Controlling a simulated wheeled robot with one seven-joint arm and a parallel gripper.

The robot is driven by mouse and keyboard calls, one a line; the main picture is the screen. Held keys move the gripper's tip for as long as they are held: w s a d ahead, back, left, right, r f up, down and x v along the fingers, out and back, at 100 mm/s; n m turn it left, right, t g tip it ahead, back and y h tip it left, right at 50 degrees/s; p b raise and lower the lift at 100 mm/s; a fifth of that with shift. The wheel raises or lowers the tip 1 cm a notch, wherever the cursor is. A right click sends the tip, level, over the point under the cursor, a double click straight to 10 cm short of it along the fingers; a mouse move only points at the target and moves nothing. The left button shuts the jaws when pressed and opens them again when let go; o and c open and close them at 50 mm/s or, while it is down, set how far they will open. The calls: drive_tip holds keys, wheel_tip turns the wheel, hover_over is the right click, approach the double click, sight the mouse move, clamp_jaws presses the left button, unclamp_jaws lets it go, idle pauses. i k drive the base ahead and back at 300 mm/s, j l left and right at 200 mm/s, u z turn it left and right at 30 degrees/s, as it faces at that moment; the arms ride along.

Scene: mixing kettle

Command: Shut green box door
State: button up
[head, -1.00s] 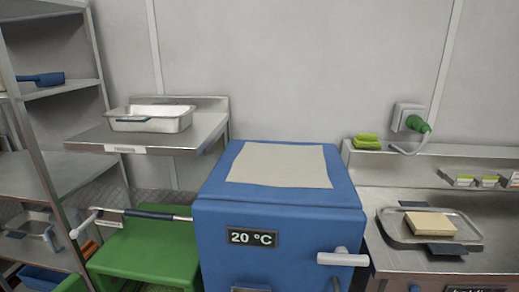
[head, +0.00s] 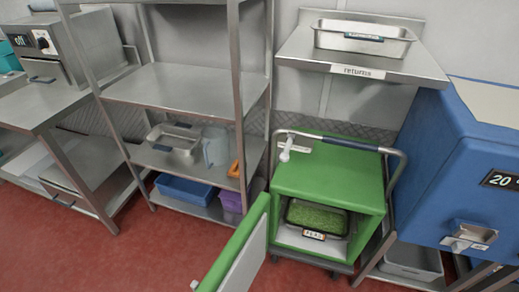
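The green box (head: 342,170) stands on a dark low base between the metal shelf rack and the blue cabinet in the head view. Its front is open, and a tray of green peas (head: 317,217) with a label sits inside. The green box door (head: 244,250) is swung wide open to the left and sticks out toward me, its pale inner face toward the opening. A white latch handle (head: 287,147) shows on the box's top left, and a metal push bar runs around the top. My gripper is not in view.
The blue cabinet (head: 460,150) marked 20 stands close on the right. A returns shelf (head: 380,66) with a metal pan hangs above the box. A metal rack (head: 180,88) holds bins on the left. Red floor (head: 130,258) is clear at front left.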

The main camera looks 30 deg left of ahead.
sight(235, 268)
drive_tip(key=k+j, duration=0.15)
drive_tip(key=j, duration=0.3)
drive_tip(key=k+j, duration=0.1)
drive_tip(key=j, duration=0.35)
drive_tip(key=k+j, duration=0.15)
drive_tip(key=j, duration=0.3)
drive_tip(key=k+j, duration=0.1)
drive_tip(key=j, duration=0.35)
drive_tip(key=k+j, duration=0.15)
drive_tip(key=j, duration=0.3)
drive_tip(key=k+j, duration=0.15)
drive_tip(key=j, duration=0.3)
drive_tip(key=j+u, duration=0.2)
drive_tip(key=u, duration=0.25)
drive_tip(key=i, duration=0.05)
